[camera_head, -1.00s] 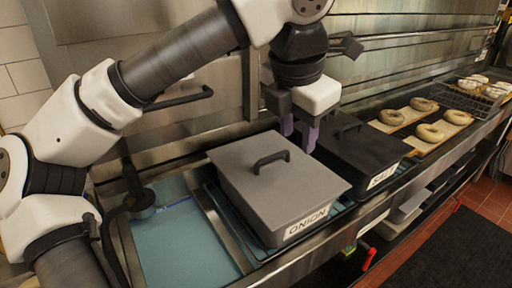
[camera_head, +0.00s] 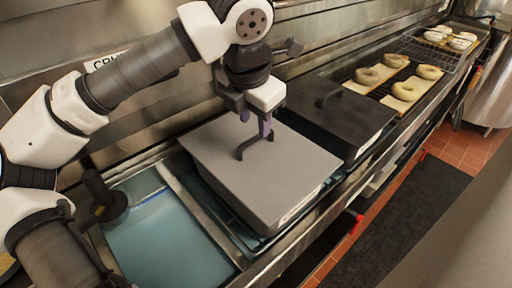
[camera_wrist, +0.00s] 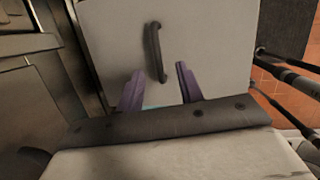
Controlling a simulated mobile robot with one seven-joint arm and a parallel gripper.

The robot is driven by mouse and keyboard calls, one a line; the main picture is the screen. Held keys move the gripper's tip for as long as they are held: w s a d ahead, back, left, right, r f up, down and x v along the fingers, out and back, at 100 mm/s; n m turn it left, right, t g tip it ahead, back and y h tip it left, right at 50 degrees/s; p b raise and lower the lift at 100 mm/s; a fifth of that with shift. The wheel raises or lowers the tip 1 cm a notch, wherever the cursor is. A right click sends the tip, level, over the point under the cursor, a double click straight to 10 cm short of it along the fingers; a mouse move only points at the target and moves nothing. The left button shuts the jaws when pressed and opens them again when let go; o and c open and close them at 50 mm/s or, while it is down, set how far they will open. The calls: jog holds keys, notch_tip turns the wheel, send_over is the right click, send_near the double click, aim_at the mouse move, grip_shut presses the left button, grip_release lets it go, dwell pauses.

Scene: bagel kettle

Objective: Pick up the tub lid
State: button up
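The tub lid (camera_head: 275,180) is a flat grey square on the near-left tub, with a dark arched handle (camera_head: 247,146) on top. The lid also fills the upper middle of the wrist view (camera_wrist: 200,55), with its handle (camera_wrist: 154,50) standing upright in the picture. My gripper (camera_head: 257,126) hangs just over the handle in the head view. In the wrist view my gripper's two purple fingers (camera_wrist: 160,88) are spread apart with nothing between them, and the lower end of the handle reaches close to the gap. I cannot tell whether they touch.
A second tub with a black lid (camera_head: 345,108) stands right beside the grey one. Bagels on boards (camera_head: 395,82) lie farther along the counter. A blue water basin (camera_head: 165,245) is at the left. A metal wall runs behind.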

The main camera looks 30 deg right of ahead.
aim_at(256, 137)
jog(key=shift+p+x, duration=1.05)
jog(key=shift+x, duration=1.7)
jog(key=shift+w+d, duration=0.1)
jog(key=shift+w, duration=0.1)
grip_shut()
